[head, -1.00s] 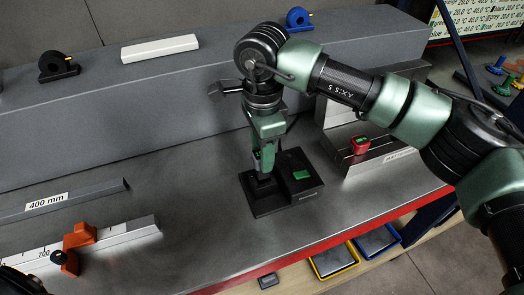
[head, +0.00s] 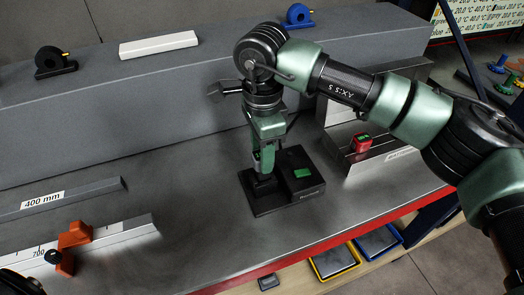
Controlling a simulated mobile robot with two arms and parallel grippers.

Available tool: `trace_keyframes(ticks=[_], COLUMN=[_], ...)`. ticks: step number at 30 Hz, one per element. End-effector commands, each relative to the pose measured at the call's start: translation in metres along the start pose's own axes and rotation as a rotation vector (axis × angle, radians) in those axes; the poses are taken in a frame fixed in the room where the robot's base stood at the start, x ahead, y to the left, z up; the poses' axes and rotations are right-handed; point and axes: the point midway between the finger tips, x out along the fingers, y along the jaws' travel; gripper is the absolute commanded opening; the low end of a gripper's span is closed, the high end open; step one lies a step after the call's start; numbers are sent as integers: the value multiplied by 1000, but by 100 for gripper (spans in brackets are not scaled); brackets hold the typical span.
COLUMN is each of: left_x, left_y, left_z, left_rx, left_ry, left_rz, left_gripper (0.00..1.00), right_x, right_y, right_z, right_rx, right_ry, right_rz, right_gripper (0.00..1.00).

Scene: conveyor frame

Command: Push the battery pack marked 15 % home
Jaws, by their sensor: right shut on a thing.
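My right gripper (head: 264,174) points straight down and is shut on a dark block, most likely a battery pack (head: 264,186), at the left part of a black dock (head: 278,206). The fingers hide much of the block, and I cannot tell how deep it sits. The dock's raised right part carries a green display (head: 302,173). I can read no 15 % marking. My left gripper is not in view.
A grey raised beam (head: 200,115) runs behind the dock. A grey 400 mm bar (head: 75,197) and a scale with an orange clamp (head: 73,236) lie at left. The bench's red front edge (head: 325,240) is near. Bare bench lies left of the dock.

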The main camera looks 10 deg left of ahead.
Motion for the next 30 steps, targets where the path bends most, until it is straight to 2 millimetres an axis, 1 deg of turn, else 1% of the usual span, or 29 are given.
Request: trace_keyframes(ticks=[30], left_x=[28], left_y=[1], left_z=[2], left_rx=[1], left_ry=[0], left_rz=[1], left_gripper=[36], right_x=[32], right_y=[0], right_z=[0], right_rx=[0], right_ry=[0], right_rz=[-1], right_gripper=[0])
